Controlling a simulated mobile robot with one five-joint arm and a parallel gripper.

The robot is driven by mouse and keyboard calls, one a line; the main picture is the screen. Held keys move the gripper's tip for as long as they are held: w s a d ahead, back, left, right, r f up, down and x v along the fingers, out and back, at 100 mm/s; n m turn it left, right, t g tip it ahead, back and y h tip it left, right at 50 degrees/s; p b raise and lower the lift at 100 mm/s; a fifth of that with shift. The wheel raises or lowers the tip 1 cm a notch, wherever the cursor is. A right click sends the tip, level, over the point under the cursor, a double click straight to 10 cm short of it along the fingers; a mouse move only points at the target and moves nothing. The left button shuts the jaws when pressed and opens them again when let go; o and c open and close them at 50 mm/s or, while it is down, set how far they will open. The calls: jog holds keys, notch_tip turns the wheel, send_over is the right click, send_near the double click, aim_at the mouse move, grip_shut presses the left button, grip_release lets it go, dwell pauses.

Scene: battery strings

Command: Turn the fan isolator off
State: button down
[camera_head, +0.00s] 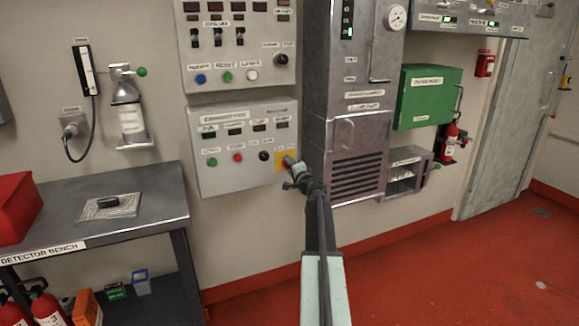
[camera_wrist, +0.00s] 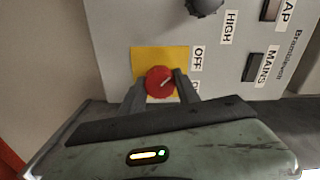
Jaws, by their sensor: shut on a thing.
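The fan isolator is a red rotary knob (camera_wrist: 160,81) on a yellow plate (camera_wrist: 150,55) at the lower right corner of the grey wall panel. Labels beside it in the wrist view read OFF and another word partly hidden by a finger. A pale line on the knob lies at a slant. In the head view the yellow plate (camera_head: 284,160) shows at the panel's edge, with the knob partly covered by my gripper (camera_head: 292,178). In the wrist view my gripper (camera_wrist: 158,88) has one finger on each side of the knob and is shut on it.
The grey panel (camera_head: 240,182) carries several buttons and small displays. A black knob (camera_wrist: 204,4) sits near the isolator. A tall grey cabinet (camera_head: 350,170) stands just right of my gripper. The detector bench (camera_head: 160,200) is at left; red floor (camera_head: 430,275) is open at right.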

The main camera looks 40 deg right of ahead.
jog(key=c, duration=0.9)
grip_release()
jog(key=shift+s, duration=0.1)
jog(key=v, duration=0.7)
jog(key=shift+s, duration=0.35)
jog(key=shift+a, duration=0.1)
